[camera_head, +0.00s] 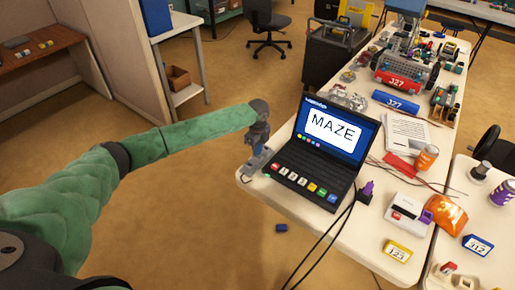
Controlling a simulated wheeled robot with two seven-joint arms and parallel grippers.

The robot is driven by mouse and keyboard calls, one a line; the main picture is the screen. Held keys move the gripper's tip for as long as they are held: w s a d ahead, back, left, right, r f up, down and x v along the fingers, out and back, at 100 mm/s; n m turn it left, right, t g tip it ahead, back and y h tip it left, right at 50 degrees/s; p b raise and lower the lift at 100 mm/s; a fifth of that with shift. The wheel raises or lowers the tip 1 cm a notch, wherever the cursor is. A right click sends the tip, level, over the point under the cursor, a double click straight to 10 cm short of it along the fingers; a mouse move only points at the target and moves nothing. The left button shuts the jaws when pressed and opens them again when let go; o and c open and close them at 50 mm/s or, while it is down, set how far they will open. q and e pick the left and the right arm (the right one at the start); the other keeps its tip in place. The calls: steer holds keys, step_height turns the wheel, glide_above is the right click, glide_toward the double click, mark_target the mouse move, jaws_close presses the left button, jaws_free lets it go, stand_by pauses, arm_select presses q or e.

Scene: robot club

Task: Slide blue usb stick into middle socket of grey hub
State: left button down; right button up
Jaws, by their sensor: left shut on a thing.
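My left gripper (254,146) reaches in from the left on a green arm and points down at the near left corner of the table. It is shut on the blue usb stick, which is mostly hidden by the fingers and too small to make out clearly. The grey hub (258,162) lies flat on the table corner, left of the laptop, just under the fingertips. Its sockets are too small to tell apart, and I cannot tell whether the stick touches it. My right gripper is not in view.
An open laptop (322,168) showing "MAZE" stands close to the right of the hub. Black cables (330,232) hang over the table's front edge. A small blue object (281,228) lies on the floor. Cans and boxes fill the tables at right; the floor at left is clear.

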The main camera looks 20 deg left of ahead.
arm_select(q)
steer(key=shift+f, duration=0.55)
steer(key=c, duration=0.9)
jaws_free()
steer(key=shift+r+p, duration=2.8)
steer(key=shift+r, duration=0.7)
